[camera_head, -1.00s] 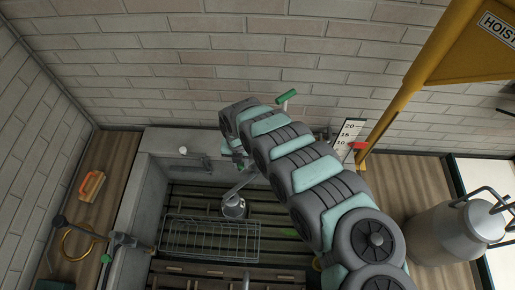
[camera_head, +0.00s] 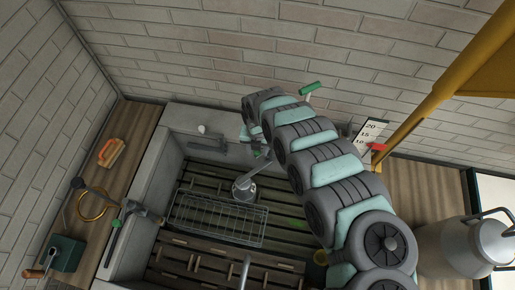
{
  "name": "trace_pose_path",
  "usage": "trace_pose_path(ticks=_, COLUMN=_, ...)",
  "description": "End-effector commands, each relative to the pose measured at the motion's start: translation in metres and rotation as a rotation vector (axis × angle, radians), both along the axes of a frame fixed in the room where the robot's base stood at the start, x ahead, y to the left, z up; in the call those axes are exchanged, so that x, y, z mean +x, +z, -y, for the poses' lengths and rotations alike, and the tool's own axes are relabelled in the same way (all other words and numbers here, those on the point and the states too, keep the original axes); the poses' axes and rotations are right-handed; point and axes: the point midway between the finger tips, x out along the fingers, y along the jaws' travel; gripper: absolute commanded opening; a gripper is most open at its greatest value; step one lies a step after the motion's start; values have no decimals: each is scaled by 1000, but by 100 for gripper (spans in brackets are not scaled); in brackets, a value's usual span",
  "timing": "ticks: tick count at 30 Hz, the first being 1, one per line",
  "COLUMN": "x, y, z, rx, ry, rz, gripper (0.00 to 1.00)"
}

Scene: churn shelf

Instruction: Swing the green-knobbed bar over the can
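A green grip (camera_head: 310,88) on a pale bar shows against the brick wall, just behind the far end of my arm; the arm hides its lower part. A large grey metal milk can (camera_head: 470,243) stands at the right. A small round metal piece (camera_head: 243,188) with a grey rod sits in the trough; I cannot tell whether the rod joins the green-gripped bar. My gripper (camera_head: 257,150) is at the far end of my arm, above the trough's back edge. It is mostly hidden, and its fingers and any contact cannot be made out.
The slatted trough (camera_head: 150,170) holds a wire rack (camera_head: 218,218). A wooden ledge at the left bears an orange-handled brush (camera_head: 111,152), a brass ring (camera_head: 93,205) and a green box (camera_head: 67,253). A yellow hoist post (camera_head: 425,105) and a scale with red pointer (camera_head: 368,135) stand at the right.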

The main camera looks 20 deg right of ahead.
Motion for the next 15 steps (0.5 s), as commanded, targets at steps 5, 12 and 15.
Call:
trace_pose_path(ticks=5, x=0, y=0, z=0, rx=0, ry=0, rz=0, gripper=47)
trace_pose_path(ticks=12, x=1, y=9, z=1, rx=-1, ry=-2, rz=3, gripper=47)
trace_pose_path(ticks=15, x=1, y=23, z=2, rx=-2, ry=-1, rz=3, gripper=47)
